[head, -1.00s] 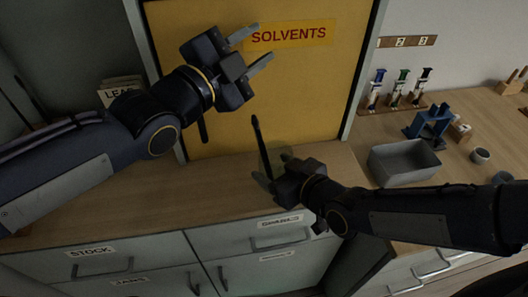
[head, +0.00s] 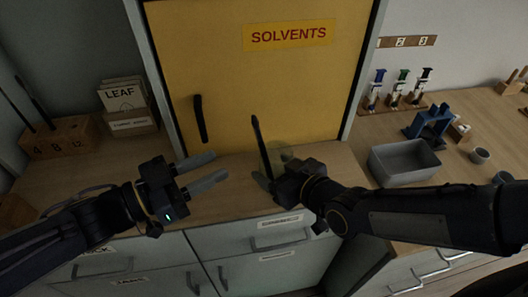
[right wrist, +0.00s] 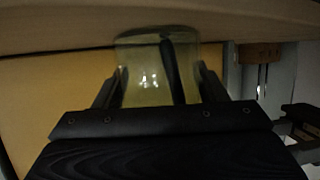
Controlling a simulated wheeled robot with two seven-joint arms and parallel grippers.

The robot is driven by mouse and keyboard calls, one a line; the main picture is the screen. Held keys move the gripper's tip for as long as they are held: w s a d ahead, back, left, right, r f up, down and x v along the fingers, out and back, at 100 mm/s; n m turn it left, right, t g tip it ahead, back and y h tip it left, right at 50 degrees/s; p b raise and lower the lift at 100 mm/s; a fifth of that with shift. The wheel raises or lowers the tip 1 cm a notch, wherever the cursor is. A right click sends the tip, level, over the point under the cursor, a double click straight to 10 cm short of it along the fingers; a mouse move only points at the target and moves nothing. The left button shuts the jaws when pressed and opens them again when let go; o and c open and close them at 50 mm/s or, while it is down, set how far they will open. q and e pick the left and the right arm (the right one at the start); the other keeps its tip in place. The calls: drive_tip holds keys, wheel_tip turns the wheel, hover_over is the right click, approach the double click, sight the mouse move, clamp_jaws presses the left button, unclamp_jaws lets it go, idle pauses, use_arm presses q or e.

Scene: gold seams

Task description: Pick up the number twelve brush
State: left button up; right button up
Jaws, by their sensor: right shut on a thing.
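A dark thin-handled brush (head: 260,145) stands nearly upright, slightly tilted, at my right gripper; its number cannot be read. My right gripper (head: 268,181) is shut on a clear glass jar (right wrist: 145,80), which also shows faintly in the head view (head: 283,154). In the right wrist view a dark stick shows in the jar between the fingers. My left gripper (head: 217,168) is open and empty, left of the brush and apart from it. A wooden block (head: 62,136) marked 4, 8, 12 at the far left bears two dark handles; none shows above 12.
A yellow solvents cabinet (head: 225,85) stands behind the grippers. A LEAF box (head: 128,105) sits between block and cabinet. A grey bin (head: 404,162), blue stand (head: 428,123) and small cups are on the right. Bare counter lies around my left gripper.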

sight(262, 144)
use_arm(q)
drive_tip(key=x, duration=1.2)
drive_tip(key=shift+a+f, duration=0.1)
drive_tip(key=shift+f, duration=0.1)
drive_tip(key=shift+c, duration=0.2)
clamp_jaws()
